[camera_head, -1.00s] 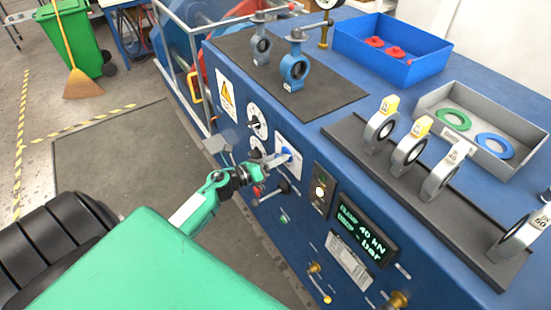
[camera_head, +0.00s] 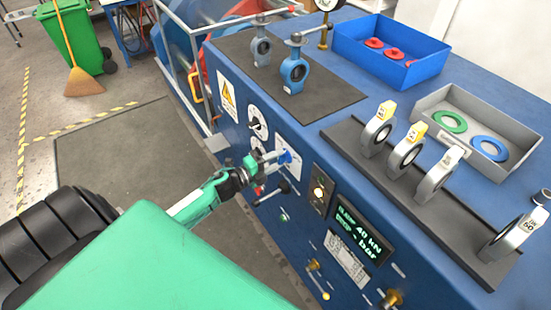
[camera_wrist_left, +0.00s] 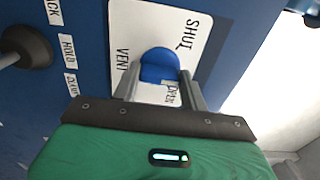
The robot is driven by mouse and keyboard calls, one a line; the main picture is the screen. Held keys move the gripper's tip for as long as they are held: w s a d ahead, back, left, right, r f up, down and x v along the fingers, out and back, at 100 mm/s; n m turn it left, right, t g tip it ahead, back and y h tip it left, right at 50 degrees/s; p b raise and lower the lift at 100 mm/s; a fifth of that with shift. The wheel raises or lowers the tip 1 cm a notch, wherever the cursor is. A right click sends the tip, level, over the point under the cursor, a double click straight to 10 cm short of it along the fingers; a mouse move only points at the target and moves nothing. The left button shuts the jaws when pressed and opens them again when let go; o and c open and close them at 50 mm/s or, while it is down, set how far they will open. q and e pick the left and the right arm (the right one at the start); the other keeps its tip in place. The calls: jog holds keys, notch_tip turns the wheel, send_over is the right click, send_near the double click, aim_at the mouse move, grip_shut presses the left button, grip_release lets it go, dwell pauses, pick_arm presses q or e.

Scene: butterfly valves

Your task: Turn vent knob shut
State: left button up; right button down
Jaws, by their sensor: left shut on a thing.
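The vent knob is a blue knob (camera_wrist_left: 159,65) on a white plate (camera_wrist_left: 200,28) lettered SHUT and VENT, with a third, partly covered word. In the head view the plate (camera_head: 287,158) sits on the blue front panel, and the knob shows small at the jaw tips. My left gripper (camera_wrist_left: 158,82) reaches the panel from the front, one finger on each side of the knob, shut on it. In the head view my left gripper (camera_head: 277,157) hides part of the plate. My right gripper is in neither view.
A black-knobbed lever (camera_head: 283,187) sticks out just below the plate, close to my gripper; a dark round knob (camera_wrist_left: 25,47) shows left in the wrist view. Round dials (camera_head: 257,124) are to the left. The display (camera_head: 362,235) is at the right. Valves stand on top.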

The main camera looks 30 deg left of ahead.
pick_arm(q)
jog(key=n+p, duration=0.1)
jog(key=n, duration=0.5)
jog(key=shift+n+p, duration=0.3)
jog(key=shift+p, duration=0.05)
jog(key=n+p, duration=0.1)
jog(key=n, duration=0.4)
jog(key=shift+f, duration=0.15)
jog(key=shift+n, duration=0.4)
jog(key=o, duration=1)
jog(key=shift+b+v, duration=2)
jog(key=shift+v, duration=4.95)
